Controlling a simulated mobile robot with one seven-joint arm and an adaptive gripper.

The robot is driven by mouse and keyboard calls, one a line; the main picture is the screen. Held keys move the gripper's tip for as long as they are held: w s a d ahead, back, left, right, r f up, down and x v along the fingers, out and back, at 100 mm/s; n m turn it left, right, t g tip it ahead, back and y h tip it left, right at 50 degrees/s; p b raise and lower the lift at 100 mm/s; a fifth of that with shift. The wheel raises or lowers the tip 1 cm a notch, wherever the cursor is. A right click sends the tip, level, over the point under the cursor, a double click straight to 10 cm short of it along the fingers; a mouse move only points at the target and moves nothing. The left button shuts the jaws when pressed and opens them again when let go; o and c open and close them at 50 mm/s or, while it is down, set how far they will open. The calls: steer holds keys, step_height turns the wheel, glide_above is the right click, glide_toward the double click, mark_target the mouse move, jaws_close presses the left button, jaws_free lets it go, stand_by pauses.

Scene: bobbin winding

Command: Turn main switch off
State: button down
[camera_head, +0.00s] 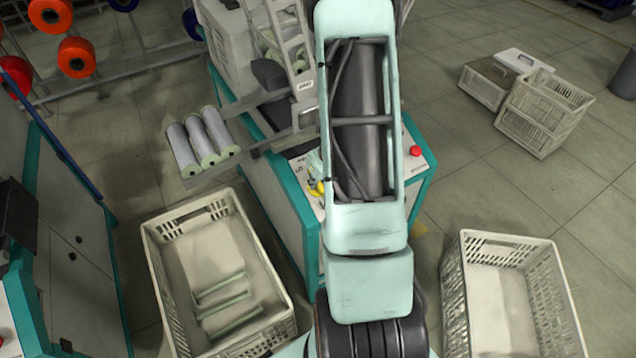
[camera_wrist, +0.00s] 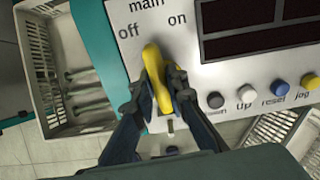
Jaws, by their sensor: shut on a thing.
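The main switch is a yellow handle (camera_wrist: 155,70) on the white control panel (camera_wrist: 218,78) in the wrist view. Its upper end points up between the printed words "off" on the left and "on" on the right. My gripper (camera_wrist: 160,85) has one dark finger on each side of the handle and is shut on it. In the head view a small yellow part of the switch (camera_head: 317,187) shows at the left edge of my arm. My arm hides most of the panel there.
Grey, white, blue and yellow buttons (camera_wrist: 263,94) sit right of the switch under dark displays (camera_wrist: 262,27). A red button (camera_head: 416,151) is on the machine top. A crate with bobbins (camera_head: 157,240) stands left, another crate (camera_head: 505,243) right.

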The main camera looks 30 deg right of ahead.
steer(key=n+b, duration=0.2)
steer(key=n, duration=0.1)
steer(key=shift+a+f, duration=0.15)
steer(key=shift+a+n+b, duration=0.1)
steer(key=shift+n+b, duration=0.9)
steer(key=shift+n, duration=0.1)
steer(key=c, duration=1.9)
jaws_free()
steer(key=shift+s, duration=0.1)
steer(key=shift+c, duration=0.2)
steer(key=shift+r, duration=0.2)
steer(key=v, duration=1.2)
steer(key=shift+a, duration=0.2)
